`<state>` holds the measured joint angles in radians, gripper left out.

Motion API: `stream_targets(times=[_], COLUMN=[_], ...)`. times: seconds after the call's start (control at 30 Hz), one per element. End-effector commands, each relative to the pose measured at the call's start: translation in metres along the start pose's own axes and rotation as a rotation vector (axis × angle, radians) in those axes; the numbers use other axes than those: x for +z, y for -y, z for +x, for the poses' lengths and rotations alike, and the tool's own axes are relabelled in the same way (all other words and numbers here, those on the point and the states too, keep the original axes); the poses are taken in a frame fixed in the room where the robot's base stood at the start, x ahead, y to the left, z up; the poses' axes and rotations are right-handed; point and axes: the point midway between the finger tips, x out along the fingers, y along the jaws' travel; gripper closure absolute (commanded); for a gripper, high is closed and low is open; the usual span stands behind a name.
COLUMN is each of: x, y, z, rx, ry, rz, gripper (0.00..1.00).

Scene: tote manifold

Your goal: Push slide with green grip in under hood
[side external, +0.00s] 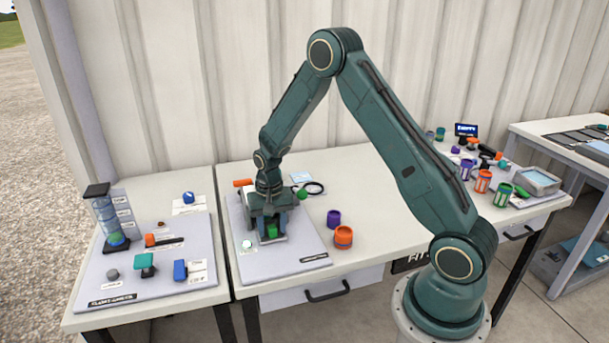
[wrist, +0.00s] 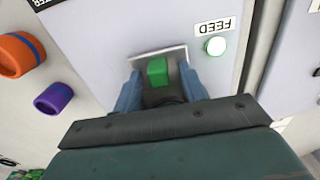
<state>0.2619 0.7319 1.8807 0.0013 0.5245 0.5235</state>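The green grip (wrist: 157,72) stands upright on a thin grey slide plate (wrist: 172,53) in the wrist view. The grip also shows low between my fingers in the side view (side external: 272,231). My gripper (wrist: 160,76) is open, with one blue finger on each side of the grip and a visible gap to it. In the side view my gripper (side external: 270,222) points down over the slide. A pale housing, likely the hood (side external: 254,200), shows behind my gripper; my wrist hides much of it. How far the slide is in cannot be told.
The slide sits on a grey board (side external: 308,250) with a FEED label (wrist: 215,27) and a pale round light (wrist: 215,46). An orange jar (side external: 343,238) and a purple jar (side external: 333,217) stand right of the board. The left board (side external: 128,283) carries other fixtures.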

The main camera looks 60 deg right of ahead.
Motion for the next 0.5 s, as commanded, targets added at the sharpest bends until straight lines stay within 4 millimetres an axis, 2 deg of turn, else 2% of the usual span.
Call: stream_targets(times=[0.27, 0.5], x=[0.001, 0.001], y=[0.000, 0.000], z=[-0.005, -0.028], rx=[0.000, -0.001], ry=[0.002, 0.000], rz=[-0.001, -0.001], gripper=[0.58, 0.58])
